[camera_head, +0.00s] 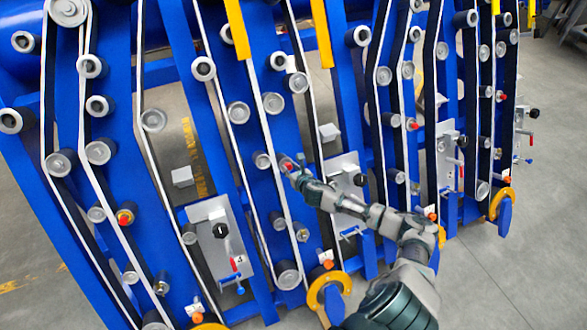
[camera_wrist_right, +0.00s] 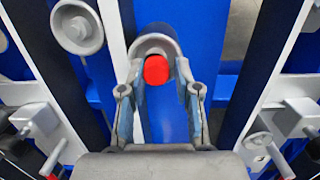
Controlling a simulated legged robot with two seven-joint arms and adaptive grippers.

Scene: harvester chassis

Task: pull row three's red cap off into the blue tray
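A red cap (camera_wrist_right: 156,69) sits on the end of a grey roller (camera_wrist_right: 154,45) on a blue upright of the chassis. It also shows in the head view (camera_head: 287,166), close to the tips of my right gripper (camera_head: 295,174). In the wrist view my right gripper (camera_wrist_right: 159,73) is open, with one finger on each side of the cap. I cannot tell whether the fingers touch it. My left gripper is not in view. I cannot make out a blue tray in either view.
Other red caps show on neighbouring rows, at the left (camera_head: 125,218) and right (camera_head: 413,124). Rollers, belts and grey plates with levers (camera_head: 219,238) stand close on both sides. Yellow rings (camera_head: 329,289) sit at the chassis feet. Bare floor (camera_head: 530,270) lies at the right.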

